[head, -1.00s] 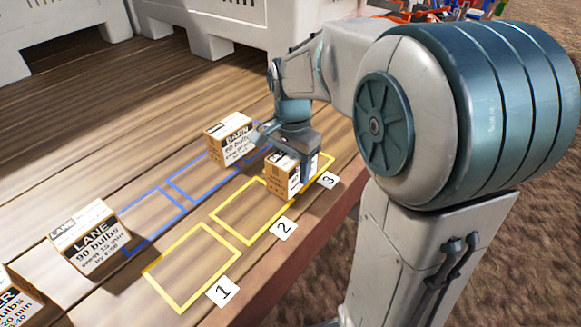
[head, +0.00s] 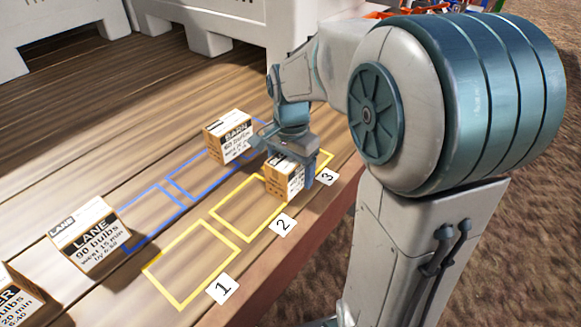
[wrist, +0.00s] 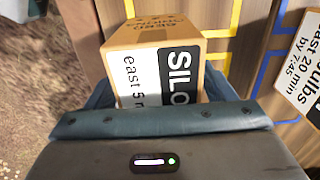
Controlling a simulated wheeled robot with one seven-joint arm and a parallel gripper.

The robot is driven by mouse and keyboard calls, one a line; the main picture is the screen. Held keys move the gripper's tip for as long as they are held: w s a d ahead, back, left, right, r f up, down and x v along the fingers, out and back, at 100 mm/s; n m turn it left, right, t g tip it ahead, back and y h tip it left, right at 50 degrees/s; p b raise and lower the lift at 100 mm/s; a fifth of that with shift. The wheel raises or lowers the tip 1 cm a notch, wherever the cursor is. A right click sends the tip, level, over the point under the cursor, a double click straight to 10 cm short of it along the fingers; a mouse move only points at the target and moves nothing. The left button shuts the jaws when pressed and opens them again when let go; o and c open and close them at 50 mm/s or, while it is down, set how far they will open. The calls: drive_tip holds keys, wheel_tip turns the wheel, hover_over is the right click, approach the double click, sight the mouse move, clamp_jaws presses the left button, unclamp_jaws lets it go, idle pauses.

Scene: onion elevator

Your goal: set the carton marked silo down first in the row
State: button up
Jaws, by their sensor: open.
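The carton marked silo (wrist: 150,75) shows its SILO label in the wrist view, close in front of my gripper. In the head view the same carton (head: 283,183) stands on the deck at the yellow square numbered 3 (head: 326,158), partly covered by my gripper. My gripper (head: 293,172) is over the carton, open, with one finger down its right side; the other finger is hidden. The yellow square numbered 1 (head: 166,262) and the yellow square numbered 2 (head: 222,207) are empty.
Blue outlines (head: 153,243) run behind the yellow row. The BARN carton (head: 228,136) stands at their far end, the LANE carton (head: 88,235) at their near left. Another carton (head: 20,300) is cut off at lower left. White bins (head: 60,35) stand behind. The deck edge (head: 290,262) is at right.

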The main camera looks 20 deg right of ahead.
wheel_tip(320, 180, up, 12)
drive_tip(key=shift+f, duration=0.15)
drive_tip(key=shift+s, duration=0.1)
drive_tip(key=shift+s+n, duration=0.4)
drive_tip(key=s+f+n+t, duration=0.3)
drive_tip(key=s+f+n, duration=0.6)
drive_tip(key=s, duration=0.4)
drive_tip(key=shift+s+f+n, duration=0.15)
drive_tip(key=shift+n, duration=0.35)
drive_tip(key=shift+a, duration=0.1)
